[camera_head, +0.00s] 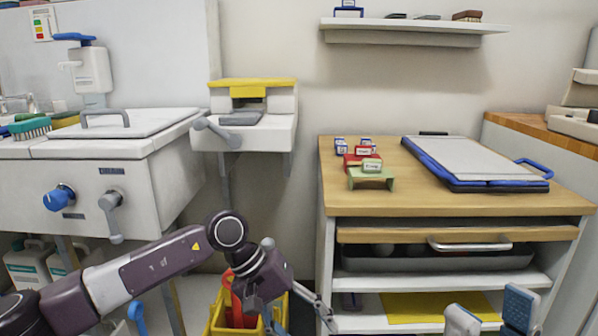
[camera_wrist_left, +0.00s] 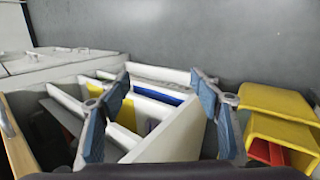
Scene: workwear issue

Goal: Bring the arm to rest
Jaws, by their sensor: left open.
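My left arm comes in from the left, with its elbow bent in front of the white wall unit. My left gripper (camera_head: 302,302) hangs low at the bottom edge, partly cut off. The left wrist view shows its two fingers (camera_wrist_left: 165,115) spread apart with nothing between them. My right gripper (camera_head: 490,314) shows at the bottom right as two upright fingertips with blue pads. They stand apart with nothing visible between them, in front of the cabinet's lower shelf.
A wooden-topped cabinet (camera_head: 410,200) carries small labelled blocks (camera_head: 364,160) and a blue-edged board (camera_head: 470,158). Its drawer (camera_head: 400,235) has a metal handle. A yellow bin (camera_head: 218,318) stands on the floor behind my left gripper. A white sink unit (camera_head: 90,180) stands left.

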